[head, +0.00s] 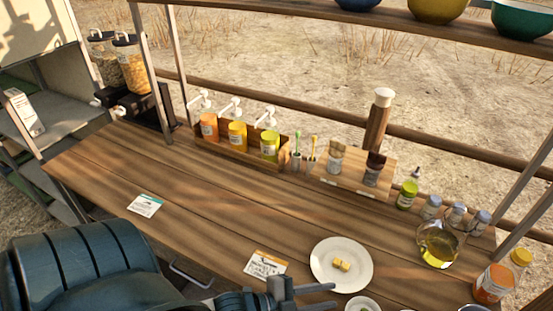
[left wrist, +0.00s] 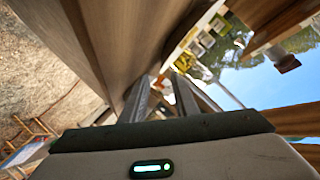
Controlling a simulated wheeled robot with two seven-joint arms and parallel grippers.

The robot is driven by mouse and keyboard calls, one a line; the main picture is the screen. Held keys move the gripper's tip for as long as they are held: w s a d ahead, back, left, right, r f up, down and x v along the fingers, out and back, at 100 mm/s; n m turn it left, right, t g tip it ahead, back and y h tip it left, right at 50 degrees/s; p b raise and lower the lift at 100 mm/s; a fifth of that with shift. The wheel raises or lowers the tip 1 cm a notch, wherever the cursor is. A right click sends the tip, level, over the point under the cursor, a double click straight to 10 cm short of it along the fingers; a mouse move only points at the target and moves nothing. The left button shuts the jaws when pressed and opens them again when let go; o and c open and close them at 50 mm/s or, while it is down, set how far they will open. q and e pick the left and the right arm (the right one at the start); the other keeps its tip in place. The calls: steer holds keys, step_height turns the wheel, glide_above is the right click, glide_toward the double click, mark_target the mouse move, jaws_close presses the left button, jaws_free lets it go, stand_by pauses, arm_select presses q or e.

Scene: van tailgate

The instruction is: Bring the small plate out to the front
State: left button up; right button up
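A round white plate (head: 325,277) with a few small yellow cubes on it lies on the wooden counter, right of centre near the bottom of the head view. A smaller white dish (head: 362,303) is cut off by the bottom edge just below it; I cannot tell which one is the small plate. My left gripper (head: 308,284) is at the near edge of the counter, left of the white plate, with one finger pointing towards it. Its fingers (left wrist: 163,95) stand apart in the left wrist view, with no clear object held. My right gripper is not in view.
A sauce rack (head: 285,155), a wooden stand (head: 350,183) and several jars line the counter's back. An oil jug (head: 438,246) and an orange-labelled jar (head: 493,284) stand right. Two cards (head: 145,205) (head: 265,266) lie flat. The left-middle counter is mostly clear.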

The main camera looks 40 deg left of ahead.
arm_select(q)
steer(key=b+v, duration=0.3)
steer(key=v, duration=1)
steer(key=shift+r, duration=0.15)
stand_by(0.4)
